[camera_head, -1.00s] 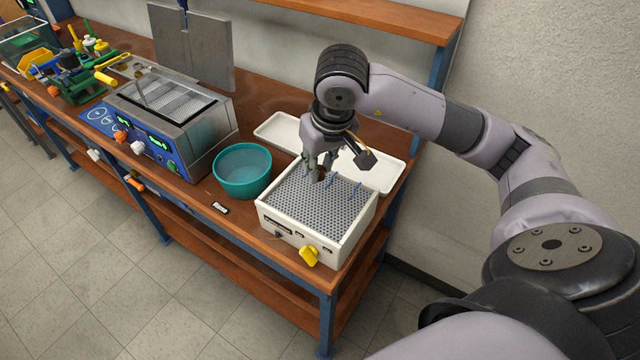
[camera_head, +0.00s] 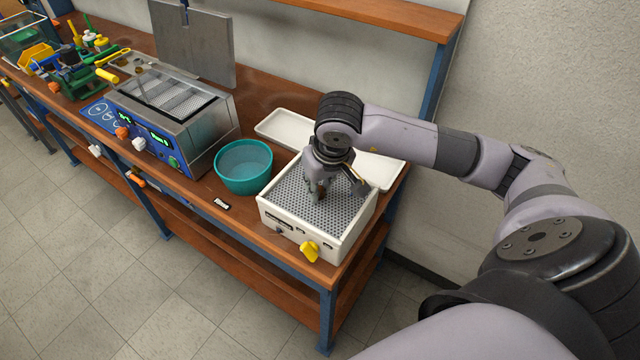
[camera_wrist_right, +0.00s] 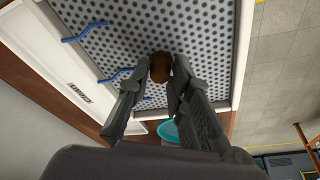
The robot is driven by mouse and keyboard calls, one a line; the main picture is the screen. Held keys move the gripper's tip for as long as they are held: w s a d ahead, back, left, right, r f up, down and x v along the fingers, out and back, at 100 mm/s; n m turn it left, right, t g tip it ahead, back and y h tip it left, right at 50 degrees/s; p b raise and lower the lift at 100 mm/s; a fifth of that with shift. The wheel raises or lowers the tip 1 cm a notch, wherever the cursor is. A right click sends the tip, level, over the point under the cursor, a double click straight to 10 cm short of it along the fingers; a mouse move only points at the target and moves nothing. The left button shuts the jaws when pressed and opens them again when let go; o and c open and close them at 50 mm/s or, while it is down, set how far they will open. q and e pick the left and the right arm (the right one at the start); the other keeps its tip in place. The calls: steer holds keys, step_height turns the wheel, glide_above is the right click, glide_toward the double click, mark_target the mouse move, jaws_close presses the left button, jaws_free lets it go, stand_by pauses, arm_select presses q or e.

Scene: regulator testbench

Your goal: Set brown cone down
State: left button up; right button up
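The brown cone (camera_wrist_right: 160,67) shows as a small dark brown rounded piece in the right wrist view, between the fingertips. My right gripper (camera_wrist_right: 161,72) has a finger against each side of it and looks shut on it. In the head view my right gripper (camera_head: 318,192) points down, low over the perforated grey top of the white box (camera_head: 290,228), and mostly hides the cone. Whether the cone touches the perforated top I cannot tell. My left gripper is not in view.
A teal bowl (camera_head: 243,166) stands left of the white box, and a white tray (camera_head: 385,172) lies behind it. Blue hooks (camera_wrist_right: 86,32) lie on or over the perforated top. A yellow knob (camera_head: 310,250) sticks out in front. A blue-fronted machine (camera_head: 150,140) stands further left.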

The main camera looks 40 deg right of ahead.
mark_target(326, 206)
steer(key=o, duration=0.5)
steer(key=shift+c, duration=0.2)
steer(key=shift+r, duration=0.15)
steer(key=b+v, duration=0.1)
steer(key=v, duration=1.1)
